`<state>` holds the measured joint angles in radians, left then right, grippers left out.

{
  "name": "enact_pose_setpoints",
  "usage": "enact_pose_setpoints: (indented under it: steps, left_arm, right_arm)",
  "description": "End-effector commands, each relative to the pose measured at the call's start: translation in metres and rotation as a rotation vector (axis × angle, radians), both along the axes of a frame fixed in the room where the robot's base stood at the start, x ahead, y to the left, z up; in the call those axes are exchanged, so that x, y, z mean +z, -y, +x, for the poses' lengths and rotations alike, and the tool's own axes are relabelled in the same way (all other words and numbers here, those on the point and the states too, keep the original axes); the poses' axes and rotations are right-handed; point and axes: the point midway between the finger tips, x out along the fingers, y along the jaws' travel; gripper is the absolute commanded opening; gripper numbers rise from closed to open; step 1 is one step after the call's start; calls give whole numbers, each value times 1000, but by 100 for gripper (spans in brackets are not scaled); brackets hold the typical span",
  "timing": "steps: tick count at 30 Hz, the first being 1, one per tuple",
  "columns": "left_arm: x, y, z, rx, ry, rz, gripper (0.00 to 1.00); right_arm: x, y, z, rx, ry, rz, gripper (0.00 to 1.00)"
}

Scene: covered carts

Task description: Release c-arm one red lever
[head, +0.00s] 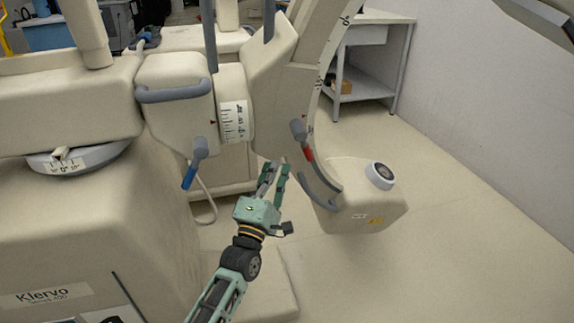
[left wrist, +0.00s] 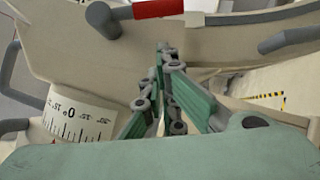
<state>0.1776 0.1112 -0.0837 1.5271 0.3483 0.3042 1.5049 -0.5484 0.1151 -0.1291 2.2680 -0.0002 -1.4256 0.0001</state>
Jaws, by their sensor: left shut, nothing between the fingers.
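The red lever (head: 308,154) sits on the side of the c-arm, below a grey pivot knob. It also shows at the top of the left wrist view (left wrist: 158,9), lying sideways from its grey knob. The c-arm (head: 318,85) is a cream curved arc with a printed scale. My left gripper (head: 276,165) is shut and empty, just below and to the left of the red lever in the head view. In the left wrist view its fingertips (left wrist: 164,48) are together below the lever, with a gap showing between them. My right gripper is not in view.
A blue lever (head: 188,178) hangs from the housing to the left. A grey curved handle (head: 318,188) is right of my gripper, beside the c-arm's lower end (head: 355,205). A cable (head: 207,205) hangs behind. Open floor (head: 460,230) lies to the right.

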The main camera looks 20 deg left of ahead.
Motion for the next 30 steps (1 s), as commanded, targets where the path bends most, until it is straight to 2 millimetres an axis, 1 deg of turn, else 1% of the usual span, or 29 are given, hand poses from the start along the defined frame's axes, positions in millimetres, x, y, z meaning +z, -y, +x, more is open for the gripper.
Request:
enact_pose_setpoints:
  steps: [1, 3, 7, 12, 23, 24, 27, 30]
  left_arm:
    - [4, 7, 6, -1, 2, -5, 0]
    - [8, 15, 11, -1, 1, -4, 0]
    - [13, 23, 19, 0, 1, -2, 0]
    - [15, 28, 22, 1, -1, 0, 0]
    - [14, 29, 23, -2, 3, -5, 0]
    - [14, 30, 24, -3, 7, -11, 0]
    - [12, 34, 27, -12, 23, -34, 0]
    - [11, 39, 31, -21, 47, -66, 0]
  right_arm:
    - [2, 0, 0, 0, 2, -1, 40]
    - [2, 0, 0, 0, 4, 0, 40]
    - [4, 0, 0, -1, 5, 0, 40]
    - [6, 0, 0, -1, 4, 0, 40]
    - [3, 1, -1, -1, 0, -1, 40]
    - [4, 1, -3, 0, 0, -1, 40]
    - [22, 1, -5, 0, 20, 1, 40]
    - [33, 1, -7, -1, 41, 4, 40]
